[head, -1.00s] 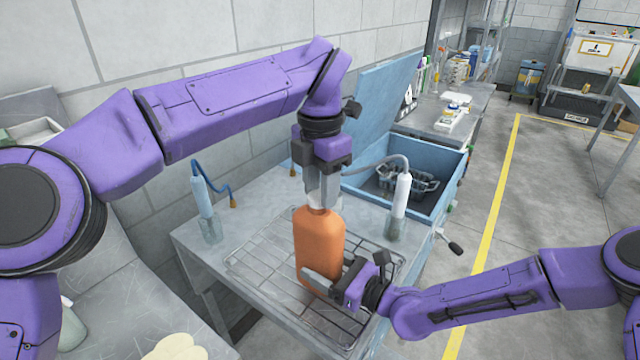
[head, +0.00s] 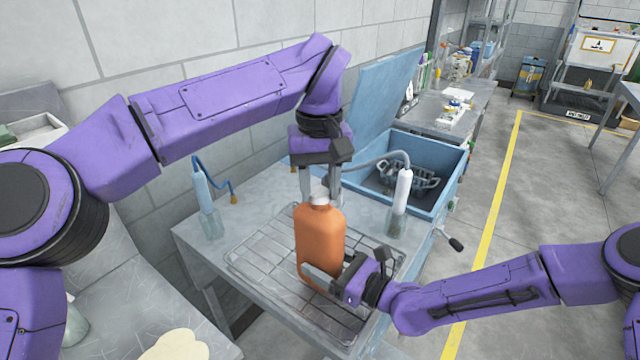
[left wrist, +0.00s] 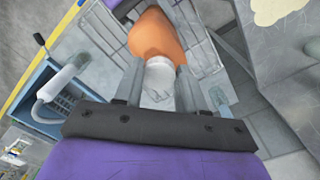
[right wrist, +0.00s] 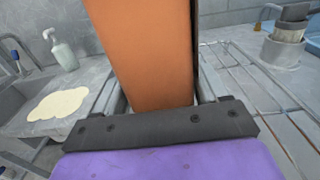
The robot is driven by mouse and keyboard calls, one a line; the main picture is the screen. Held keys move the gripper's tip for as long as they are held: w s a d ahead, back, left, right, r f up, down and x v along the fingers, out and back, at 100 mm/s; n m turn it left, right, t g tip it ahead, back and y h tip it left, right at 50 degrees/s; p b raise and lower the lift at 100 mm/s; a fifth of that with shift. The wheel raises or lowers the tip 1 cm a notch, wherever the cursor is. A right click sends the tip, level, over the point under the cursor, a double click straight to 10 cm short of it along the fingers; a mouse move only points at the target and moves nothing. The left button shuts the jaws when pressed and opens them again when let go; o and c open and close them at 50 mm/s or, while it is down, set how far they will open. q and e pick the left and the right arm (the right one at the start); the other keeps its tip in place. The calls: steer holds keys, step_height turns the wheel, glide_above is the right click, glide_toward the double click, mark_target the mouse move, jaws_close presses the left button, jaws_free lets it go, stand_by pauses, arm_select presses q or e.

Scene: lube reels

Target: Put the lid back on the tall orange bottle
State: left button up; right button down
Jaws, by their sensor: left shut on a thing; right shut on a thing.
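The tall orange bottle (head: 320,238) stands upright on the wire rack; it also fills the middle of the right wrist view (right wrist: 145,50). A whitish lid (head: 319,196) is at the bottle's mouth, in line with the neck; I cannot tell whether it is fully seated. My left gripper (head: 320,192) comes from above and is shut on the lid, which shows between its fingers in the left wrist view (left wrist: 159,78). My right gripper (head: 328,279) is shut on the bottle's lower body from the front right. The fingers hide part of the lid and lower bottle.
The wire rack (head: 262,268) lies on the grey metal table.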

arm_select(q)
steer(key=shift+w+a, duration=0.1)
steer(key=o, duration=1)
steer(key=shift+r, duration=2.3)
arm_select(e)
steer(key=shift+r, duration=0.1)
arm_select(q)
steer(key=shift+o, duration=0.2)
